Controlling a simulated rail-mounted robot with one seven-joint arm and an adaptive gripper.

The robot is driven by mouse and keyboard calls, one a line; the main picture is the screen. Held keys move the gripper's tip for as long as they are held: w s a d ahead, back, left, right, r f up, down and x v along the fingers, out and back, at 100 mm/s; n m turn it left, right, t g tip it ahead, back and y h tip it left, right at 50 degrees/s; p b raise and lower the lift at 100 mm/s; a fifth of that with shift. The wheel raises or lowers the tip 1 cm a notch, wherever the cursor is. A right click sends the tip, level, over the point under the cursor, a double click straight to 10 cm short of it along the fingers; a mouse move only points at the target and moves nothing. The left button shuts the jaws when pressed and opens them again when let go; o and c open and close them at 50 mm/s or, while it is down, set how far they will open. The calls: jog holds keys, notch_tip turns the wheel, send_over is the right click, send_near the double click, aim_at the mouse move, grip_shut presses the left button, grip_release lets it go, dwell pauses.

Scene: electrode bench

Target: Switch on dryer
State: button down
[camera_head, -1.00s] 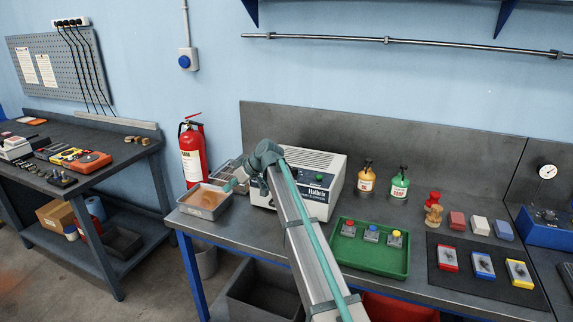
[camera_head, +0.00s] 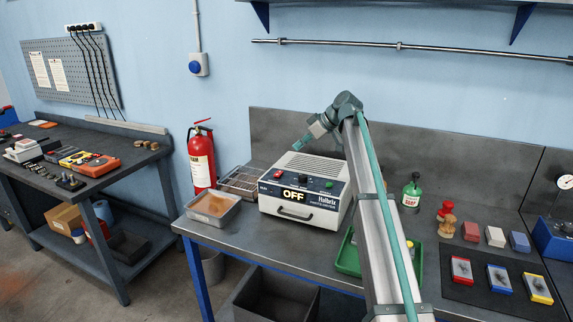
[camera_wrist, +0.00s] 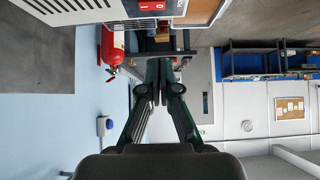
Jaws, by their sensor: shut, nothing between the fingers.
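The dryer (camera_head: 306,188) is a cream box with a slotted top, standing on the bench in the head view. Its dark front panel carries a red rocker switch (camera_head: 277,173) at the left, a display reading OFF (camera_head: 294,195) and a green button (camera_head: 328,184) at the right. My gripper (camera_head: 299,146) is shut and empty, in the air above the dryer's top, apart from it. In the wrist view my gripper's fingers (camera_wrist: 160,64) are together. Part of the dryer with the red switch (camera_wrist: 148,6) shows at that view's top edge, clear of the fingertips.
A metal tray (camera_head: 236,214) with brownish contents and a wire rack (camera_head: 243,178) stand left of the dryer. A green bottle (camera_head: 411,190) and a green tray (camera_head: 347,266) are to its right, the tray partly behind my arm. A fire extinguisher (camera_head: 202,158) hangs behind.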

jog(key=p, duration=0.3)
send_over(276, 174)
jog(key=s+d, duration=0.1)
jog(key=d, duration=0.2)
notch_tip(276, 174, down, 6)
jog(key=shift+a+f, duration=0.1)
jog(key=shift+a, duration=0.05)
jog(key=f+p, duration=0.1)
jog(key=f, duration=0.2)
jog(key=shift+a+f, duration=0.2)
jog(key=shift+f, duration=0.7)
jog(key=shift+f, duration=0.15)
jog(key=shift+f+b, duration=0.15)
jog(key=shift+b, duration=0.2)
jog(key=shift+w, duration=0.1)
jog(key=shift+w+d+r, duration=0.25)
jog(key=shift+w+r, duration=0.1)
jog(key=shift+w, duration=0.3)
jog(key=shift+r, duration=0.1)
